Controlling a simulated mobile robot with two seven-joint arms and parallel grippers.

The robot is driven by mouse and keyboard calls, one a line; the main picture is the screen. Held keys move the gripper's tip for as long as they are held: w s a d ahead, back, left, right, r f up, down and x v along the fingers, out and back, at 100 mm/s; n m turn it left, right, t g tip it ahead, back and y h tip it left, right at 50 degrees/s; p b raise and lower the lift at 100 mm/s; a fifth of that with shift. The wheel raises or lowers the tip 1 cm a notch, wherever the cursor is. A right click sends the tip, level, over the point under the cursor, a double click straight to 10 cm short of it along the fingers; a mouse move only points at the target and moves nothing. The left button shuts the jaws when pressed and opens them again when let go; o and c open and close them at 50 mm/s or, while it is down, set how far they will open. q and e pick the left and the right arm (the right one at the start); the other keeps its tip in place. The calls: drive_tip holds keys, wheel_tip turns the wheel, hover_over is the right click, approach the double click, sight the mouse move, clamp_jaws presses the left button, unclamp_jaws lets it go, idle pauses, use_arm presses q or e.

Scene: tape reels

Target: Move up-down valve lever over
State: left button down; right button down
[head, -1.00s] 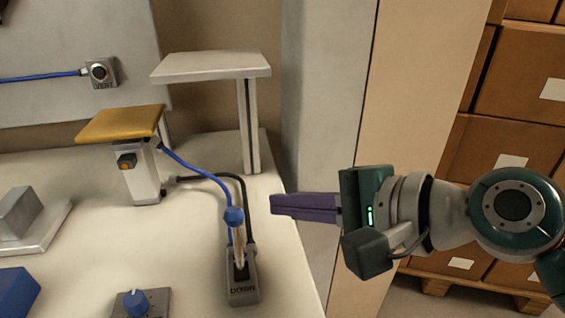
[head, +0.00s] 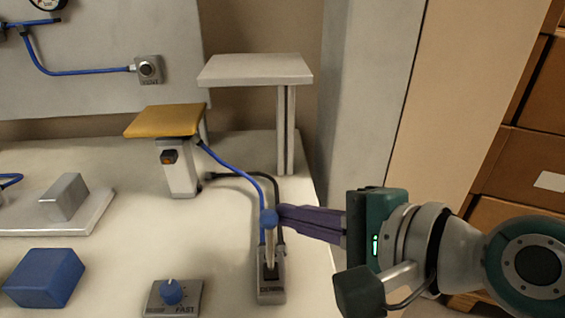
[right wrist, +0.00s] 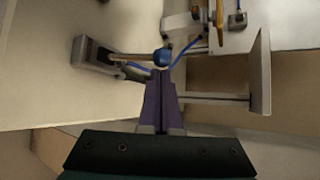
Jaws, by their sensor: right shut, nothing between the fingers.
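The valve lever (head: 271,243) is a pale stick with a blue ball knob (head: 269,217), standing upright from a grey valve base (head: 271,289) near the right edge of the table. My right gripper (head: 282,213) has its purple fingers closed together, with the tips right beside the knob on its right side. In the right wrist view the blue knob (right wrist: 162,57) sits just ahead of the shut fingertips (right wrist: 160,74), slightly left of their line. I cannot tell whether they touch. My left gripper is not in view.
A grey-topped stand (head: 256,70) and a yellow-topped post (head: 166,121) stand behind the valve. Blue and black hoses run to its base. A pillar rises beyond the table's right edge.

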drive_tip(key=shift+s+t+b, duration=0.4)
drive_tip(key=shift+t+b, duration=0.1)
drive_tip(key=shift+b, duration=0.15)
